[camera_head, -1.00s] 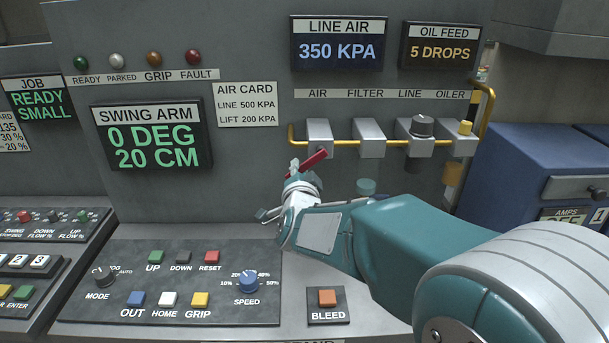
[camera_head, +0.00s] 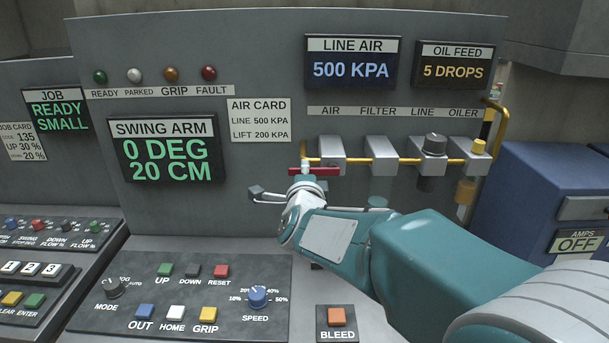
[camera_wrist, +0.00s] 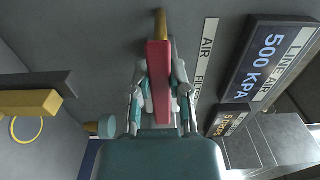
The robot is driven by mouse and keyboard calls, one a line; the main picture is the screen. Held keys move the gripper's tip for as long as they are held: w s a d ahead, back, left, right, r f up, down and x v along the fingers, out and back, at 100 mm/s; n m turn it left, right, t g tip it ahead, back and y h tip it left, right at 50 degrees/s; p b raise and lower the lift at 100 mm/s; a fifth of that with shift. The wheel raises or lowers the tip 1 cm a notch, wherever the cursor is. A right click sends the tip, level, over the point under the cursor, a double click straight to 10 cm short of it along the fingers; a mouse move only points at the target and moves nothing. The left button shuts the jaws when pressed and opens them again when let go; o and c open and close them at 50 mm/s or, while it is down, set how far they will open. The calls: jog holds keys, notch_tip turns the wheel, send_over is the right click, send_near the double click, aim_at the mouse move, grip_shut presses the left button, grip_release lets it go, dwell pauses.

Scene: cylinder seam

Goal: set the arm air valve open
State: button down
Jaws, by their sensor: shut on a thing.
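The air valve's red lever (camera_head: 326,171) lies level below the grey AIR block (camera_head: 333,149) on the yellow pipe. My gripper (camera_head: 304,180) is at the lever's left part, its fingers partly hidden by the gripper body in the head view. In the wrist view the red lever (camera_wrist: 159,60) runs up between my two fingers (camera_wrist: 160,92), which are closed on its sides. The lever's far end meets a brass-coloured part there. The LINE AIR display (camera_head: 351,69) reads 500 KPA.
The FILTER, LINE and OILER blocks stand to the right on the same pipe, with a dark knob (camera_head: 434,143) on LINE. A card (camera_head: 259,120) says LINE 500 KPA. The button panel (camera_head: 180,300) and orange BLEED button (camera_head: 336,316) lie below my arm.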

jog(key=shift+f, duration=0.1)
dwell(0.3)
jog(key=c, duration=0.6)
grip_release()
jog(key=shift+d, duration=0.1)
jog(key=shift+o, duration=0.2)
jog(key=s, duration=1.2)
jog(key=s+d+f+n+g, duration=0.5)
jog(key=s+d+n+g, duration=0.1)
jog(key=s+n, duration=0.3)
jog(key=s+d+f+n+g, duration=0.5)
jog(key=s+d+n, duration=0.3)
jog(key=s, duration=0.4)
jog(key=shift+d+n+g, duration=0.4)
jog(key=shift+d+g, duration=0.3)
jog(key=shift+d, duration=0.1)
